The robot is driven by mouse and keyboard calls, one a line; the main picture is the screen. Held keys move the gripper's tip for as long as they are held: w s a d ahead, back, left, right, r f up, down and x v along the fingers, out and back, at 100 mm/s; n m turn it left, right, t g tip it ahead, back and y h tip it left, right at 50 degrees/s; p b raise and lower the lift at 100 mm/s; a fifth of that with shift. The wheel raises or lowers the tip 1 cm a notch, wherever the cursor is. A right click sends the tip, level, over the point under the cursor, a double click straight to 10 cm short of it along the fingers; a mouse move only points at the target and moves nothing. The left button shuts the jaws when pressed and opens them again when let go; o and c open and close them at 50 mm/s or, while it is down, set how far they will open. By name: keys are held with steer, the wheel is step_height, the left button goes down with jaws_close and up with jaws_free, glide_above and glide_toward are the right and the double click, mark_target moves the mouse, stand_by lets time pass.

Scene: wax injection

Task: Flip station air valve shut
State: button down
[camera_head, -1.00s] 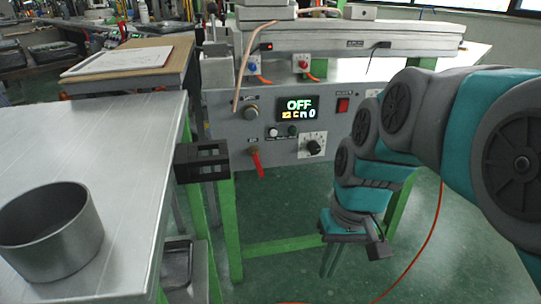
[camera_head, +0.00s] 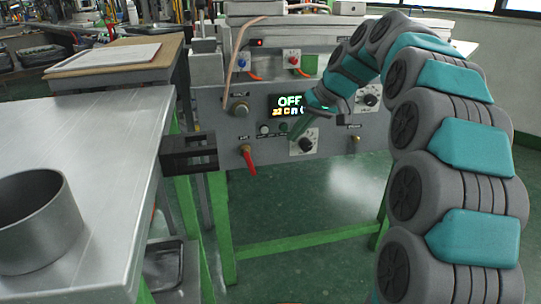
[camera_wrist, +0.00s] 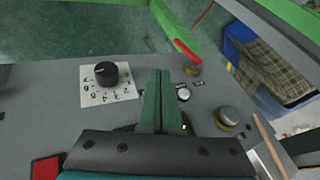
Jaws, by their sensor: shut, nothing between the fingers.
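The station air valve has a red lever (camera_head: 249,160) on the lower left of the grey machine's front panel. The lever hangs down from its brass fitting, tilted slightly. In the wrist view the red lever (camera_wrist: 186,49) points up and left from the fitting (camera_wrist: 193,70). My gripper (camera_head: 299,129) is in front of the panel, to the right of the lever and apart from it. In the wrist view my gripper (camera_wrist: 161,72) shows its green fingers shut together and empty, just left of the valve. The fingers partly cover the panel.
A black dial (camera_head: 306,145), a display (camera_head: 289,101) reading OFF and a brass knob (camera_head: 239,108) share the panel. A black bracket (camera_head: 188,155) juts out left of the valve. A metal table (camera_head: 100,130) with a grey cylinder (camera_head: 38,220) stands at left.

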mark_target(250, 163)
steer(key=x, duration=1)
steer(key=shift+s+f, duration=0.15)
steer(key=shift+s+a+f, duration=0.1)
steer(key=shift+a, duration=0.5)
steer(key=shift+s+a+f, duration=0.1)
steer(key=shift+s+a, duration=0.05)
steer(key=shift+a, duration=0.4)
steer(key=shift+s+a+f, duration=0.1)
steer(key=shift+a+f, duration=0.1)
steer(key=shift+a, duration=0.45)
steer(key=shift+f, duration=0.1)
steer(key=shift+a+f+y+b, duration=0.25)
steer(key=shift+f+y+b, duration=0.2)
steer(key=shift+y+b, duration=0.45)
steer(key=shift+s+a+m+g+y+b, duration=0.1)
steer(key=shift+m+g+y+b, duration=0.2)
steer(key=shift+y+b, duration=0.35)
steer(key=shift+r, duration=0.1)
